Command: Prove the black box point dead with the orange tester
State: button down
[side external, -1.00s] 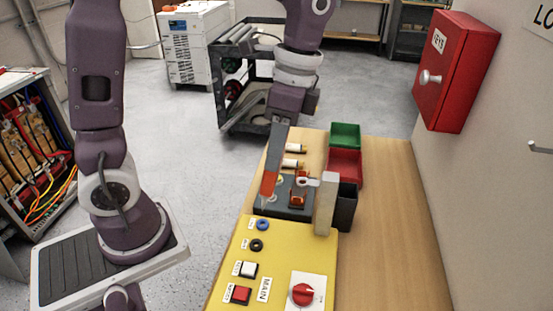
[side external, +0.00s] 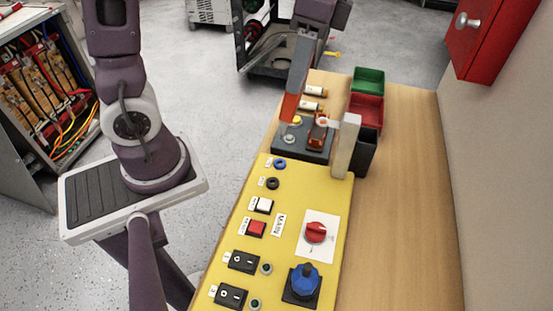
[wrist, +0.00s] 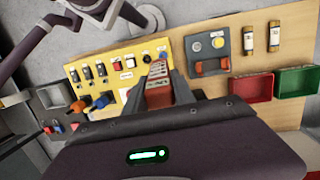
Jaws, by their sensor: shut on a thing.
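My gripper (side external: 291,100) is shut on the orange tester (wrist: 158,92), which shows between the grey fingers in the wrist view and carries a pale label. In the side view the tester (side external: 289,108) hangs tilted, its lower end at the left side of the dark box (side external: 318,152). The box, also in the wrist view (wrist: 190,62), has a yellow point (side external: 297,121), a pale point (side external: 289,138) and an orange-brown part (side external: 317,136). The tester's lower end appears above the pale point; I cannot tell whether it touches anything.
The yellow panel (side external: 238,213) adjoins the box, with blue and black rings, buttons, switches and a red rotary knob (side external: 315,232). A pale upright post (side external: 346,145) stands beside the box. The wooden table's right side is clear.

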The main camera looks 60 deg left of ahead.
jog(key=s+d+r, duration=0.2)
jog(key=s+d, duration=0.2)
notch_tip(320, 180, down, 8)
jog(key=shift+r, duration=0.15)
dwell(0.6)
jog(key=shift+w+a+f, duration=0.1)
jog(key=shift+f, duration=0.55)
dwell(1.3)
